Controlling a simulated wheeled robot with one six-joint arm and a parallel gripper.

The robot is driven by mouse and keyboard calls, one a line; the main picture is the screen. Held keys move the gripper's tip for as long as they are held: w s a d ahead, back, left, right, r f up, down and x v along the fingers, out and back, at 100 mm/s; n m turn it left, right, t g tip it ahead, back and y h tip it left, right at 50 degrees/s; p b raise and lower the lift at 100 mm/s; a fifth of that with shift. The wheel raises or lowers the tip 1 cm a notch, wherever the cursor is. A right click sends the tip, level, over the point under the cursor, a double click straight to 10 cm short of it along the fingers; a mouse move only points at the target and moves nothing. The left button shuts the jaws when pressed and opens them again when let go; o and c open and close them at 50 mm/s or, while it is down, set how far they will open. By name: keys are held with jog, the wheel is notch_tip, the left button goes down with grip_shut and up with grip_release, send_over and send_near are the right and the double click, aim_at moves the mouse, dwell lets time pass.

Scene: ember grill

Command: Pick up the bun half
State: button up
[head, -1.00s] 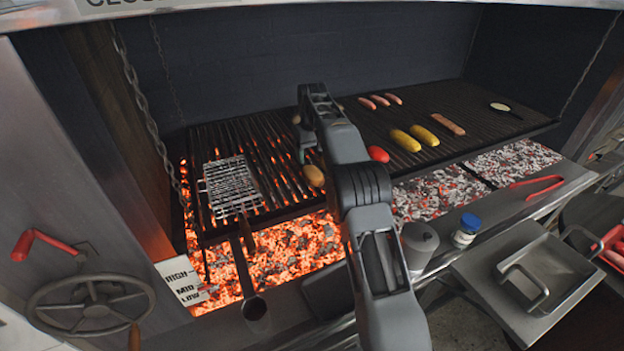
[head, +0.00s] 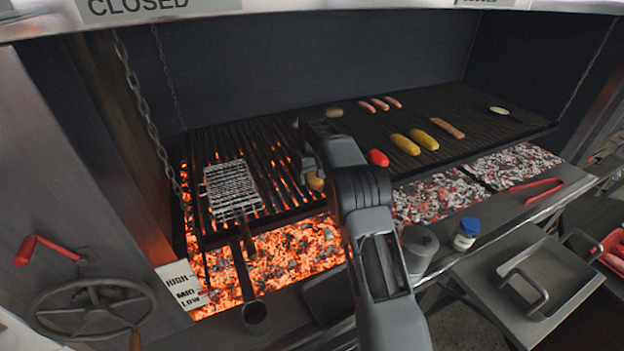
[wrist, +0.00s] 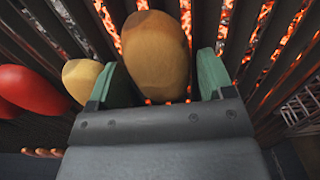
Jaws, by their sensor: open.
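The bun half (head: 316,182), rounded and golden brown, lies on the front part of the grill grate (head: 263,133). In the wrist view the bun half (wrist: 157,50) lies between the two green fingers of my gripper (wrist: 160,78). In the head view my gripper (head: 308,170) is low over the grate at the bun, partly hidden by my arm.
A pale yellow piece (wrist: 80,80) lies close beside one finger, with a red piece (wrist: 30,90) beyond it. A wire grill basket (head: 232,188) lies left of the bun. Yellow corn cobs (head: 405,144) and sausages (head: 380,104) lie farther right. Embers glow below the grate.

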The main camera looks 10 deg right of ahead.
jog(key=c, duration=0.7)
jog(key=shift+o, duration=0.2)
jog(key=shift+r, duration=0.1)
